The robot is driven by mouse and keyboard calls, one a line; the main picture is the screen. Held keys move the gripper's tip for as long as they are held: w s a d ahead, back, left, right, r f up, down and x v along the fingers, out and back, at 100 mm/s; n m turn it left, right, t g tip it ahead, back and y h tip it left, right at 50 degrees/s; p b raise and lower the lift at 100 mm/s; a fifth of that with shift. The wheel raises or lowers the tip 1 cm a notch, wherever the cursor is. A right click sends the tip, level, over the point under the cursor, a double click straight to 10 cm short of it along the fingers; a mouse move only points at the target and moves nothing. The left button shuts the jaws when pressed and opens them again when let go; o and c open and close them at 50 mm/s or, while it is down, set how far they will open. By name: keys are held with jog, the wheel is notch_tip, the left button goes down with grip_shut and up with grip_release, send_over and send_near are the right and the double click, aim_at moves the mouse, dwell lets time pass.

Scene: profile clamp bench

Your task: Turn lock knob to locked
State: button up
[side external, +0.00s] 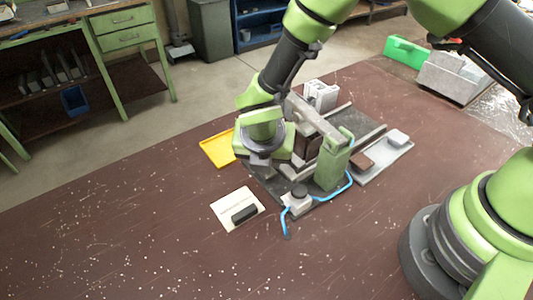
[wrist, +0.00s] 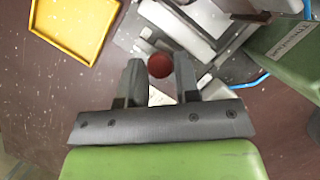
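A round red-brown knob (wrist: 160,65) shows in the wrist view, framed by the tips of my gripper (wrist: 160,72). The two fingers stand apart, one on each side of the knob. I cannot tell whether they touch it or hover above it. In the side view my gripper (side external: 262,168) points down at the near left end of the clamp fixture (side external: 375,136). The red-brown knob is hidden there behind my gripper. Its turn position cannot be read.
A yellow tray (side external: 216,150) lies left of the fixture. A pale card with a black block (side external: 244,214) lies in front. The front left tabletop is clear.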

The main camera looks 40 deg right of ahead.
jog(key=c, duration=0.4)
jog(key=shift+m, duration=0.4)
jog(key=m, duration=0.1)
jog(key=m+g, duration=0.1)
jog(key=m, duration=0.1)
jog(key=shift+w+a+m+h, duration=0.15)
jog(key=shift+m+h, duration=0.15)
jog(key=shift+h, duration=0.1)
jog(key=m+g, duration=0.1)
jog(key=m, duration=0.2)
jog(key=shift+w+m+g, duration=0.1)
jog(key=shift+m+g, duration=0.3)
jog(key=m+g, duration=0.2)
jog(key=m, duration=0.3)
jog(key=shift+w, duration=0.15)
jog(key=shift+w+m+g+y, duration=0.15)
jog(key=shift+m+g, duration=0.25)
jog(key=shift+m, duration=0.8)
jog(key=shift+s+m+g+y, duration=0.1)
jog(key=shift+m+g+y, duration=0.25)
jog(key=shift+m, duration=0.85)
jog(key=o, duration=0.9)
